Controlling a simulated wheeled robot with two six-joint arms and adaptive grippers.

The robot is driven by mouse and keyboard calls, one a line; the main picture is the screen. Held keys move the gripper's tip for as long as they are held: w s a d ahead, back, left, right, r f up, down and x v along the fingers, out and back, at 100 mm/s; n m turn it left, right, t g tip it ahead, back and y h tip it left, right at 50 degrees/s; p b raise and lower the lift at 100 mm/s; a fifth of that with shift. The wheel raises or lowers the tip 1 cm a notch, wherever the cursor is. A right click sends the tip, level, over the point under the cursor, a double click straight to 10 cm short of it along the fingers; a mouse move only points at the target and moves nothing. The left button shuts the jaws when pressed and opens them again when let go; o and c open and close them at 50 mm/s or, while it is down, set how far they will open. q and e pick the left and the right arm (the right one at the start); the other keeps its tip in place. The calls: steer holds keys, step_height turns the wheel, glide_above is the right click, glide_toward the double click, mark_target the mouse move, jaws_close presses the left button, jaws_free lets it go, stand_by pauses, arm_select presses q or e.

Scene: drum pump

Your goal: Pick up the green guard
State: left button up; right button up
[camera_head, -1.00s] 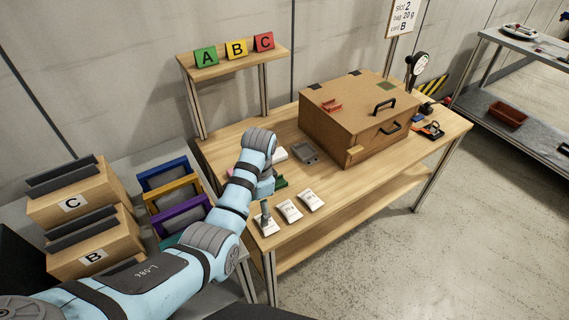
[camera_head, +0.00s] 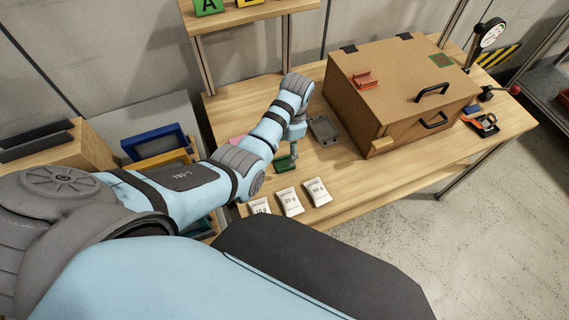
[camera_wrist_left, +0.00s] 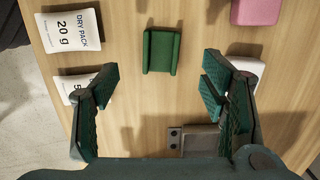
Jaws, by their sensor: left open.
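The green guard (camera_wrist_left: 161,51) is a small green channel-shaped piece with raised side edges, lying on the wooden table top. In the head view the guard (camera_head: 285,165) shows beside the lower end of my left gripper, partly covered by the arm. My left gripper (camera_head: 293,151) points down over the table. In the left wrist view the left gripper (camera_wrist_left: 160,87) is open and empty, its two fingers wide apart. The guard lies ahead of the fingertips, roughly centred between them, and apart from them. My right gripper is not in view.
White packs (camera_head: 290,201) lie along the table's front edge. A pink block (camera_wrist_left: 257,12) and a grey device (camera_head: 324,130) are near the guard. A large brown box (camera_head: 400,85) stands to the right. Blue and yellow frames (camera_head: 153,143) stand at the left.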

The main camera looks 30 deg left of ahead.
mark_target(284, 165)
arm_select(q)
step_height(284, 165, down, 3)
steer(key=shift+a+r, duration=0.1)
steer(key=shift+a, duration=0.05)
steer(key=f, duration=0.1)
steer(key=f+b, duration=0.1)
steer(key=f, duration=0.2)
steer(key=shift+w, duration=0.3)
steer(key=shift+f+b, duration=0.35)
steer(key=shift+f, duration=0.05)
steer(key=shift+s+r, duration=0.25)
steer(key=shift+s, duration=0.15)
steer(key=shift+c, duration=0.9)
steer(key=c, duration=1)
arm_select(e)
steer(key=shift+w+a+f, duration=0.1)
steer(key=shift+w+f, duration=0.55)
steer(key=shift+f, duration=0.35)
